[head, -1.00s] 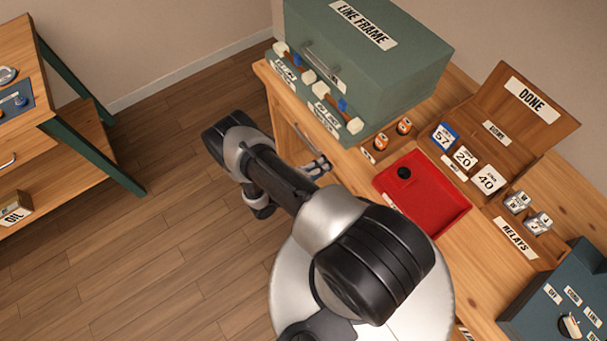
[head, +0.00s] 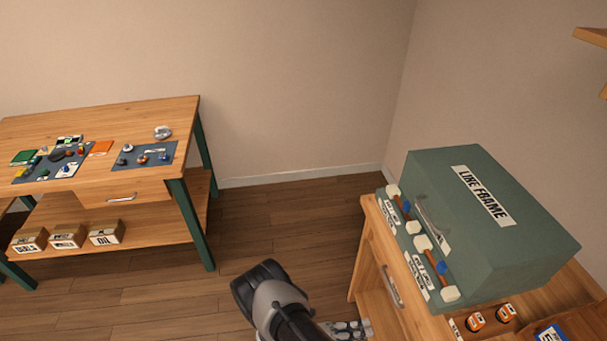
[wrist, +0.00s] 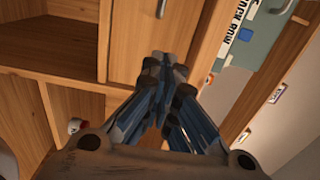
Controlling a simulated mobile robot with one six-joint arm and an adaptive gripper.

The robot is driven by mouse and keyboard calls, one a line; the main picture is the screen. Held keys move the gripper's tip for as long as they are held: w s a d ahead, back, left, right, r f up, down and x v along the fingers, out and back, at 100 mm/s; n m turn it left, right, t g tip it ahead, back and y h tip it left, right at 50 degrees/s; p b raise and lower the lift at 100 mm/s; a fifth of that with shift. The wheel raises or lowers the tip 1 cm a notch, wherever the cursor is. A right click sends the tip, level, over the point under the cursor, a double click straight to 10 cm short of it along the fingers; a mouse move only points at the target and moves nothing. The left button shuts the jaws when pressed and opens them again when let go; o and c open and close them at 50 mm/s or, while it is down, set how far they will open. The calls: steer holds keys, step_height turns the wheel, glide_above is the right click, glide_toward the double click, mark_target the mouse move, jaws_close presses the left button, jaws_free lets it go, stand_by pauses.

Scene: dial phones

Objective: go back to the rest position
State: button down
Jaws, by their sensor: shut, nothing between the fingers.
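My gripper (wrist: 163,95) is shut and empty in the wrist view, its two fingers drawn together. Behind it are the wooden cabinet's door and open shelf. In the head view my gripper (head: 347,329) shows at the bottom edge, beside the front of the wooden cabinet (head: 372,262). The dark arm joint stands to its left over the floor. The rest of my arm is cut off below the frame.
A workbench (head: 150,120) with mats and small parts stands at the left. Open floor (head: 265,235) lies between them.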

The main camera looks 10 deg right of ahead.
steer(key=w+a+r+m+g+y, duration=0.25)
steer(key=r+m+y, duration=0.25)
steer(key=r+m, duration=0.6)
steer(key=w+a+r+m+g+y, duration=0.1)
steer(key=r+m+g+y, duration=0.25)
steer(key=r+m, duration=0.85)
steer(key=s+a+r+m+t+y, duration=0.2)
steer(key=s+r+m+t+y, duration=0.2)
steer(key=r, duration=0.7)
steer(key=s+a+r+m+t+y, duration=0.2)
steer(key=s+r+m+t+y, duration=0.3)
steer(key=s+r+m, duration=0.4)
step_height(320, 180, up, 2)
steer(key=shift+s+a+r+t, duration=0.2)
steer(key=shift+s+t, duration=0.1)
steer(key=shift+t, duration=0.3)
steer(key=shift+d+y, duration=0.1)
steer(key=shift+y, duration=0.15)
